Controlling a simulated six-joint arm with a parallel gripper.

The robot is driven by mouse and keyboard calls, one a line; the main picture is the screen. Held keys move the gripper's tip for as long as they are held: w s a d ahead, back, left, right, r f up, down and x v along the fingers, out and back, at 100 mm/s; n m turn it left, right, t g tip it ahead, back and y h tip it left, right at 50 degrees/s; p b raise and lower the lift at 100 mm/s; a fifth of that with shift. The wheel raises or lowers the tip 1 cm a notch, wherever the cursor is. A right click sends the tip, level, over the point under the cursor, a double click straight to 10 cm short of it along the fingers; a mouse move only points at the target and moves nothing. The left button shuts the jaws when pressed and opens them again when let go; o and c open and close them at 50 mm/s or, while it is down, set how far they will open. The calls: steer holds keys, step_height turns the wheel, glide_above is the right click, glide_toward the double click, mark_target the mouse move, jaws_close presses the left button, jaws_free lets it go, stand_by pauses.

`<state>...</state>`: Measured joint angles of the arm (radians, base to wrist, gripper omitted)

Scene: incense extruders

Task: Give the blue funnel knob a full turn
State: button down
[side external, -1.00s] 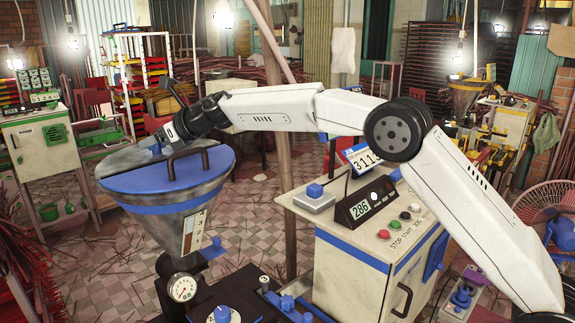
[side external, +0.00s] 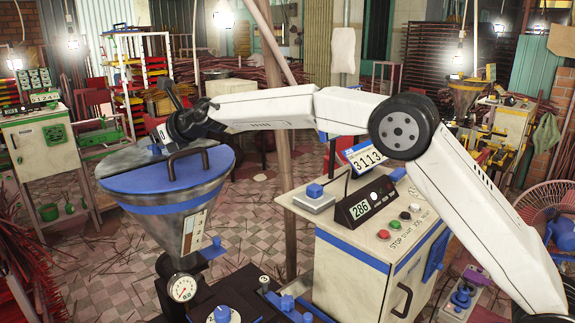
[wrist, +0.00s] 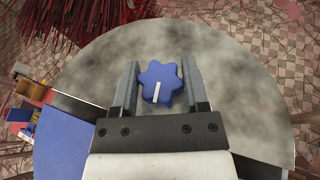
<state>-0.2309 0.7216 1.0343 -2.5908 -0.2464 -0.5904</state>
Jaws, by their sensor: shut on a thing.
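The blue funnel knob (wrist: 161,83) is lobed, with a white mark pointing toward the bottom of the wrist view. It sits between the two dark fingers of my gripper (wrist: 161,76), which are shut on it from both sides. In the side external view, my gripper (side external: 158,141) points down at the back of the funnel (side external: 172,230). The knob is mostly hidden there; a bit of blue shows at the fingers. The funnel is a grey cone with a blue band and a blue lid (side external: 140,181). Its grey top fills much of the wrist view.
A dark arched handle (side external: 187,155) stands on the lid, close to my gripper. A cream control cabinet (side external: 345,275) with buttons and a display stands to the right, under my arm. A pressure gauge (side external: 182,288) is below the funnel. Red sticks (wrist: 80,22) lie beyond the funnel's rim.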

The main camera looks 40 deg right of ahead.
stand_by(0.7)
steer(key=shift+c, duration=0.5)
jaws_free()
steer(key=shift+s+r, duration=0.15)
steer(key=shift+s, duration=0.05)
steer(key=shift+v, duration=3.7)
